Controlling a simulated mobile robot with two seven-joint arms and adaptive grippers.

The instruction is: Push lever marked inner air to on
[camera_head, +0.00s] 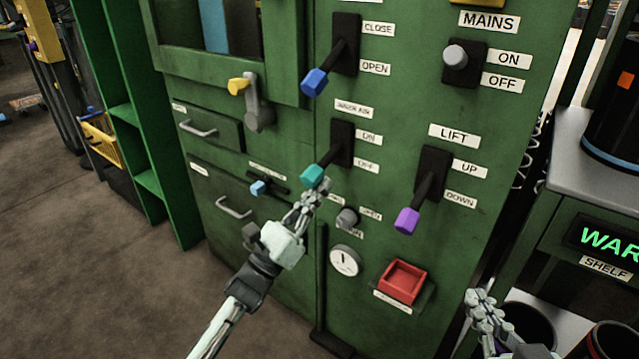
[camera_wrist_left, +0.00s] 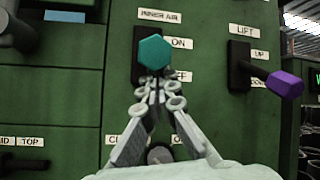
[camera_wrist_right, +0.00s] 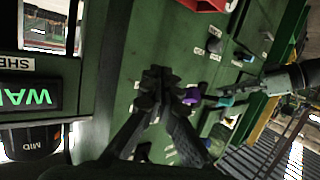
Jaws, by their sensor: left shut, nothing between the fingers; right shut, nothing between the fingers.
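The inner air lever is a teal hexagonal knob (camera_head: 312,176) on a black slotted plate (camera_head: 342,143) labelled ON above and OFF below. In the head view its knob hangs low, toward OFF. My left gripper (camera_head: 318,190) is shut and empty, with its tips just below the knob. In the left wrist view the teal knob (camera_wrist_left: 154,52) is straight ahead of the fingertips (camera_wrist_left: 156,78); I cannot tell whether they touch it. My right gripper (camera_head: 478,298) is shut and empty at the lower right, away from the lever. It also shows in the right wrist view (camera_wrist_right: 160,78).
A blue lever (camera_head: 314,82) is above and a purple lift lever (camera_head: 407,220) is to the right. A yellow-handled latch (camera_head: 240,85) is at upper left.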

